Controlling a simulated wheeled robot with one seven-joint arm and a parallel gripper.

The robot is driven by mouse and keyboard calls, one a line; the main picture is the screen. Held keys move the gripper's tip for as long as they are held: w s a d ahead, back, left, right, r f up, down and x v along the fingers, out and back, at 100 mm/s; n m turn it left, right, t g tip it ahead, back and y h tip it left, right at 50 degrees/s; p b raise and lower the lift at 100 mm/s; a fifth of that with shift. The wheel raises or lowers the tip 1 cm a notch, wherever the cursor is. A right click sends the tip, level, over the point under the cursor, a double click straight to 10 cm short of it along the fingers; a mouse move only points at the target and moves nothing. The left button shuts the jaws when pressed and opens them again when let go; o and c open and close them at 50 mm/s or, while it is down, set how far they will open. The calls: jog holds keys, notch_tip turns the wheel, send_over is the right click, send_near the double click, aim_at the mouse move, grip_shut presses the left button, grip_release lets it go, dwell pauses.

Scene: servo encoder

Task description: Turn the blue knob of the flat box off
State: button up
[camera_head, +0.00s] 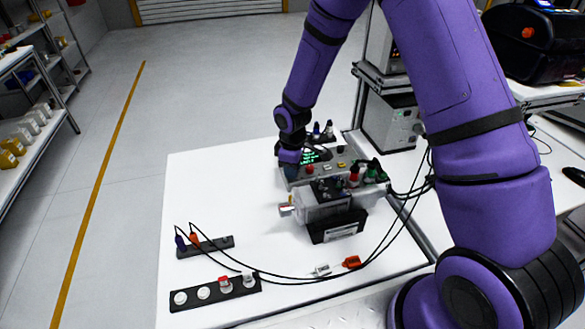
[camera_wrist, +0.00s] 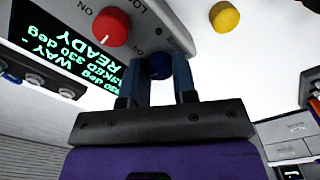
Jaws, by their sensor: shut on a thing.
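The flat box (camera_wrist: 175,22) has a grey face with a dark screen of green text and shows upside down at the top of the wrist view. In the head view the flat box (camera_head: 338,163) lies on the white table behind the grey device. The blue knob (camera_wrist: 159,66) sits at the box's edge below the red knob, between my two fingers. My gripper (camera_wrist: 159,75) is shut on the blue knob, with one finger on each side. In the head view my gripper (camera_head: 289,160) is at the box's left end, and the blue knob is largely hidden there.
A red knob (camera_wrist: 111,27) is close to my left finger, and a yellow button (camera_wrist: 224,17) is farther right. A grey device (camera_head: 322,205) with cables stands in front of the box. Black strips (camera_head: 215,292) lie at the table's front left.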

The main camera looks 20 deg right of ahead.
jog(key=shift+n, duration=1.8)
jog(key=o, duration=0.9)
jog(key=shift+o, duration=0.2)
jog(key=shift+r, duration=0.1)
notch_tip(320, 180, up, 11)
jog(key=shift+f, duration=0.2)
jog(key=shift+r, duration=0.1)
